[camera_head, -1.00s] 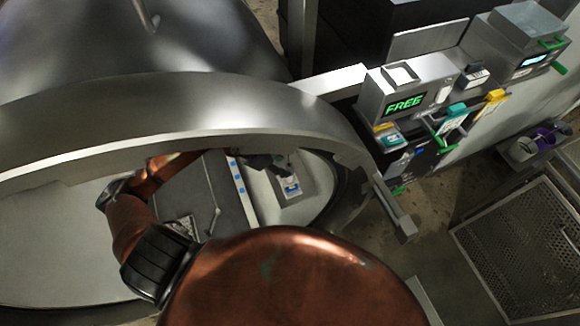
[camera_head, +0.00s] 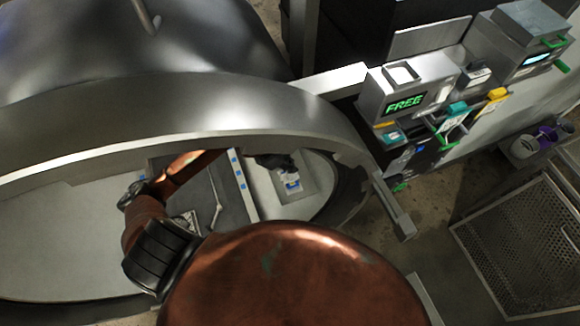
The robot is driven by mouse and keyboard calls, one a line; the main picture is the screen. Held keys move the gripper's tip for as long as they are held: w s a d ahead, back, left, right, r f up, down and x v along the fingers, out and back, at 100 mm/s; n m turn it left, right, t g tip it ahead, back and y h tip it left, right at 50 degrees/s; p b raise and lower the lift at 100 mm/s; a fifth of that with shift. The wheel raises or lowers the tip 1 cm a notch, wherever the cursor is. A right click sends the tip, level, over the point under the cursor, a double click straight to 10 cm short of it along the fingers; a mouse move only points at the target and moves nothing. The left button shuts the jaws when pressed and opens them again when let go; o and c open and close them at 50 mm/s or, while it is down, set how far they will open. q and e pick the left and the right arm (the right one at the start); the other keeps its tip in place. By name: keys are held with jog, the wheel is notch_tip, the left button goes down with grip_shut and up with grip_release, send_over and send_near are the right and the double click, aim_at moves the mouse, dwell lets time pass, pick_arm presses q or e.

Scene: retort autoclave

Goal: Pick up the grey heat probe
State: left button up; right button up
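My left arm reaches inside the steel vessel (camera_head: 225,108). My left gripper (camera_head: 287,174) is a dark shape, partly hidden under the vessel's rim. It is at or just above a small blue, white and yellow item (camera_head: 292,184) on a grey square plate (camera_head: 309,186). I cannot tell whether its fingers are open or shut, or touch the item. A thin, bent grey rod (camera_head: 217,212) lies on the dark panel to the left; it may be the grey heat probe, but I cannot be sure. My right gripper is not in view.
A control box with a green "FREE" display (camera_head: 404,104) stands right of the vessel, with coloured tags below it. A mesh basket (camera_head: 520,245) is at the lower right. The vessel's rim closely overhangs the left gripper.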

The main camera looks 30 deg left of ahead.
pick_arm(q)
grip_shut()
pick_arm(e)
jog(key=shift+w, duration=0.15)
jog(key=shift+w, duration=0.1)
pick_arm(q)
jog(key=shift+r, duration=0.55)
jog(key=r, duration=0.3)
jog(key=r+b, duration=0.1)
jog(key=r, duration=0.2)
jog(key=shift+s+a, duration=0.15)
jog(key=shift+a, duration=0.05)
jog(key=s+a+b, duration=0.2)
jog(key=s+a, duration=0.9)
jog(key=s, duration=0.2)
jog(key=shift+a+b, duration=0.3)
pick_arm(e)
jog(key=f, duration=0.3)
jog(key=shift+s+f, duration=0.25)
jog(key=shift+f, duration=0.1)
